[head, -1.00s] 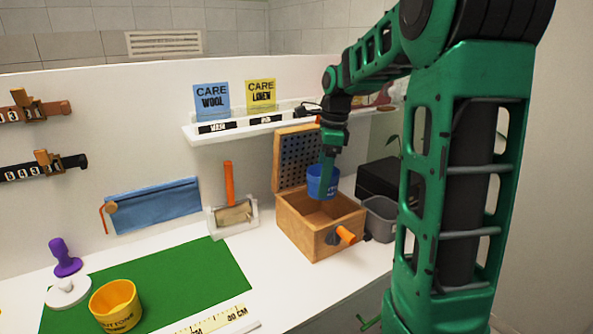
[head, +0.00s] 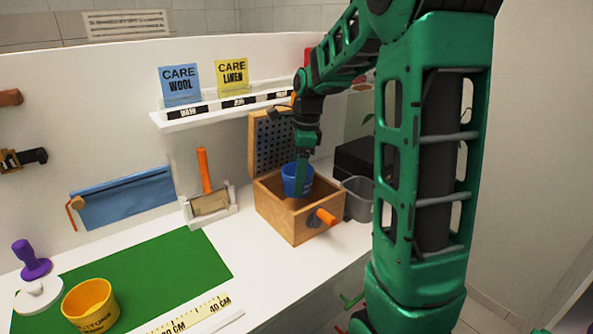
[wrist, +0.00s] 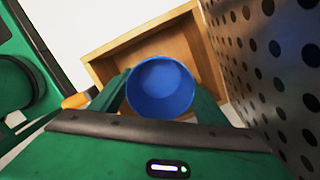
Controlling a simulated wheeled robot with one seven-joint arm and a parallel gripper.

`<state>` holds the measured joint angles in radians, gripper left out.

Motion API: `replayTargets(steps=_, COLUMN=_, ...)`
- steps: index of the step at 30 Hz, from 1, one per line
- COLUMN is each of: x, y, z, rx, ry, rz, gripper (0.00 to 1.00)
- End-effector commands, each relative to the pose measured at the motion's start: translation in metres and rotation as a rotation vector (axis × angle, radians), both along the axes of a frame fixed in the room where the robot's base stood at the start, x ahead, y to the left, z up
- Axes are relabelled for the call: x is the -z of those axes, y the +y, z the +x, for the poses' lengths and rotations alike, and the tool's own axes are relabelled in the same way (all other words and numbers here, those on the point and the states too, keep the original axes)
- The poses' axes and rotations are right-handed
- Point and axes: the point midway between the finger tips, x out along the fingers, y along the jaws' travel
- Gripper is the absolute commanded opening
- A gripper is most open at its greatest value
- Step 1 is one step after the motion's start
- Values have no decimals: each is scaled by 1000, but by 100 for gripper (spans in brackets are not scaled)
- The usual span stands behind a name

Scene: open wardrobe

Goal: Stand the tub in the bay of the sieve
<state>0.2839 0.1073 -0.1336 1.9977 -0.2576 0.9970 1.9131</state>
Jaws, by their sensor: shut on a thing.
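A blue tub (head: 294,180) is in my gripper (head: 300,187), over the open wooden box (head: 291,224). It seems upright, its lower part at about the height of the box rim or just inside it. In the wrist view the tub (wrist: 160,88) is seen from above, open and empty, between the two green fingers (wrist: 161,98). A dark perforated panel (head: 274,142) in a wooden frame, which looks like the sieve, stands up at the back of the box. In the wrist view the panel (wrist: 270,70) is close on the right. The tub's base is hidden.
An orange handle (head: 325,216) sticks out of the box front. A grey bin (head: 357,200) stands just right of the box. A white holder (head: 210,208) is to its left. A yellow tub (head: 90,303) stands on the green mat (head: 160,270). A label shelf (head: 225,105) is above.

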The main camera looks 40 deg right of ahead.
Motion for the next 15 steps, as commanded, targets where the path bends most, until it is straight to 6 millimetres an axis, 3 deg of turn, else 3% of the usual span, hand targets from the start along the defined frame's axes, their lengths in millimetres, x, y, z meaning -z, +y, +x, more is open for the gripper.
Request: replayTargets(steps=15, x=36, y=0, z=0, rx=1, ry=1, rz=0, gripper=46)
